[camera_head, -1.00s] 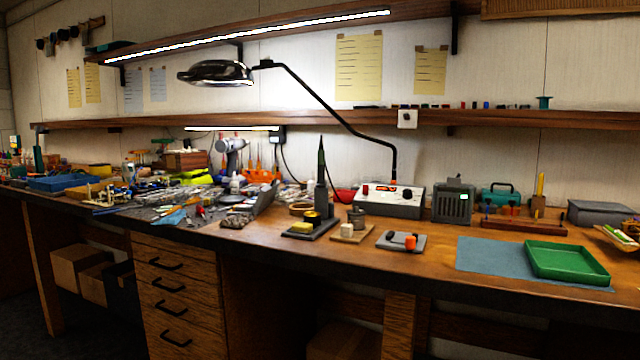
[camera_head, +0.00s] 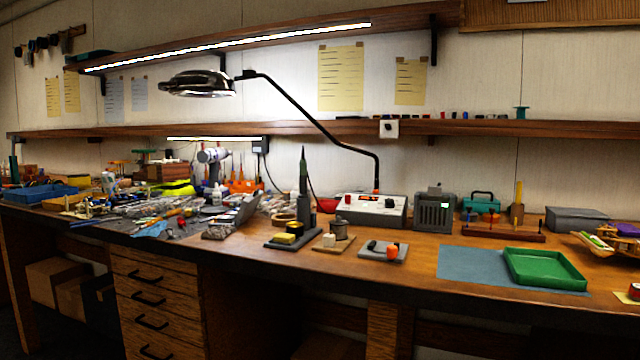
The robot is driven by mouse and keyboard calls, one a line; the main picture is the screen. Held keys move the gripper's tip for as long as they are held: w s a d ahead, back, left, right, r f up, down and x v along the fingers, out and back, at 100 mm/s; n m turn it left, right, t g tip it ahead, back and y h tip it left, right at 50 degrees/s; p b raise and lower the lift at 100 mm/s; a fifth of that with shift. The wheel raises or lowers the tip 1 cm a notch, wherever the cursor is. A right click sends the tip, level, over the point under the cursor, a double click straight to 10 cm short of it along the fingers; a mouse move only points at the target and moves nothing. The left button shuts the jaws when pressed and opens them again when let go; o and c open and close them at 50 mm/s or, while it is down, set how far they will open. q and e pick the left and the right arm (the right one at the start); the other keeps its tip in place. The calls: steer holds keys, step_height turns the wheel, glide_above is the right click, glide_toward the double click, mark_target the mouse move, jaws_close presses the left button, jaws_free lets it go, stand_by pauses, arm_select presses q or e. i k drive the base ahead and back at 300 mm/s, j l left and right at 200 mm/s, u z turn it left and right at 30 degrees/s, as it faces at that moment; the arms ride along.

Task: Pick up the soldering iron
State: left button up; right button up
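A yellow sponge (camera_head: 285,239) lies on the stand's base. Neither of my grippers is in the head view.
A cluttered grey mat (camera_head: 165,229) lies to the left. A green tray (camera_head: 543,268) sits on a blue mat (camera_head: 465,264) at right. Drawers (camera_head: 150,300) stand below the bench.

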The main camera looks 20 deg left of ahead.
mark_target(303, 193)
steer(key=i+j+z, duration=0.15)
steer(key=j+z, duration=0.15)
steer(key=z, duration=0.15)
steer(key=i+j+z, duration=0.15)
steer(key=j+z, duration=0.5)
steer(key=j, duration=0.35)
steer(key=i+j+z, duration=0.1)
steer(key=j, duration=0.45)
